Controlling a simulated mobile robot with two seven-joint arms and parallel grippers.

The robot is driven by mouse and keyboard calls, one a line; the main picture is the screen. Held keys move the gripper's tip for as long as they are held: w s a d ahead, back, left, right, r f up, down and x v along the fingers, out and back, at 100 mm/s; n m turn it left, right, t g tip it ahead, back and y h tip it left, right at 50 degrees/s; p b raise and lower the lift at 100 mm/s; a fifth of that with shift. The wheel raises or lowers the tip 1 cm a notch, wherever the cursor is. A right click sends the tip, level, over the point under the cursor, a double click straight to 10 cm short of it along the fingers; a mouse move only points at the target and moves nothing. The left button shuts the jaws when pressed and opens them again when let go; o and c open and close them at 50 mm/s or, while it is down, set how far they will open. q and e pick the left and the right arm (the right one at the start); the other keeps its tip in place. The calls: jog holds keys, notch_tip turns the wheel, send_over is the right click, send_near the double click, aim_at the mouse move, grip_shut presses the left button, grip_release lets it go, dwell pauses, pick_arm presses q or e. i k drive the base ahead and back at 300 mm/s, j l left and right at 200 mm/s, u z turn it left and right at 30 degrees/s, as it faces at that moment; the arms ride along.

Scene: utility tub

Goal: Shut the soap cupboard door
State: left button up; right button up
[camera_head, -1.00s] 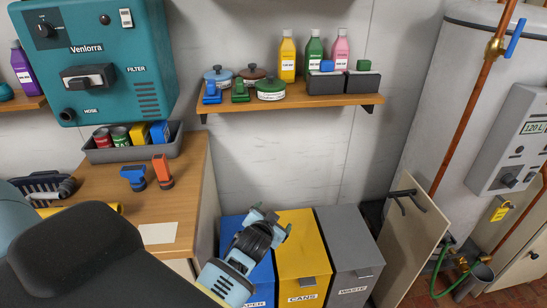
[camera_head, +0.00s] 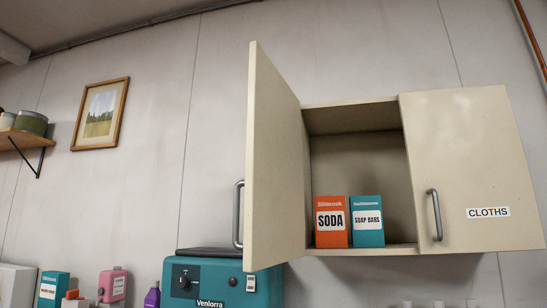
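The wall cupboard with the open left door stands up on the wall right of the middle. The open door (camera_head: 275,160) is cream and swings out toward me, with a grey bar handle (camera_head: 238,214) on its left side. Inside the open compartment (camera_head: 360,165) are an orange SODA box (camera_head: 331,221) and a teal SOAP BARS box (camera_head: 367,221). The right door, labelled CLOTHS (camera_head: 487,212), is shut and has its own bar handle (camera_head: 436,214). Neither of my grippers shows in the head view now.
A framed picture (camera_head: 100,113) and a shelf with pots (camera_head: 22,135) are at the left. Bottles and boxes (camera_head: 112,286) stand at lower left.

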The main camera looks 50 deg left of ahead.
aim_at(274, 221)
jog(key=k+j, duration=0.15)
jog(key=j, duration=0.3)
jog(key=k+j+u, duration=0.15)
jog(key=j, duration=0.7)
jog(key=k+j+u, duration=0.1)
jog(key=j, duration=0.35)
jog(key=k+j+u, duration=0.1)
jog(key=j, duration=0.35)
jog(key=k, duration=0.05)
